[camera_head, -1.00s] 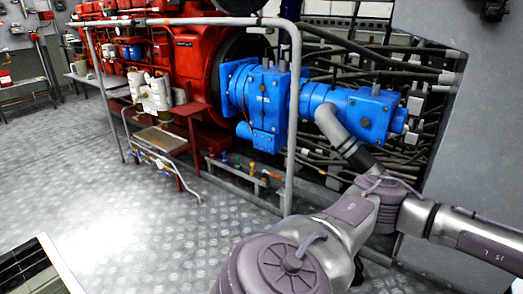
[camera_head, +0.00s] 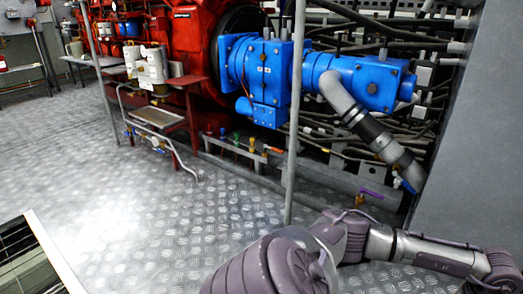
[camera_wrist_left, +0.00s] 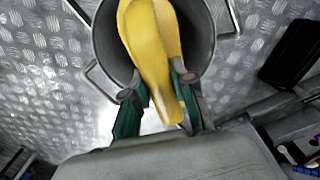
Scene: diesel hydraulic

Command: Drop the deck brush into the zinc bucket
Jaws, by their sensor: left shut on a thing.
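The yellow deck brush (camera_wrist_left: 150,40) is in the left wrist view, and my left gripper (camera_wrist_left: 158,82) is shut on it, with one green finger on each side. The far part of the brush lies over the round mouth of the grey zinc bucket (camera_wrist_left: 106,48). How deep it reaches, and whether it touches the bucket, I cannot tell. The bucket stands on the metal floor, partly hidden by the brush and gripper. Neither bucket nor brush shows in the head view. My right gripper is in neither view.
A red engine (camera_head: 197,50) and blue pump housing (camera_head: 262,75) stand behind a grey rail post (camera_head: 293,130). A grey panel (camera_head: 470,140) bounds the right side. Diamond-plate floor (camera_head: 120,220) is open at left. A black object (camera_wrist_left: 290,52) lies right of the bucket.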

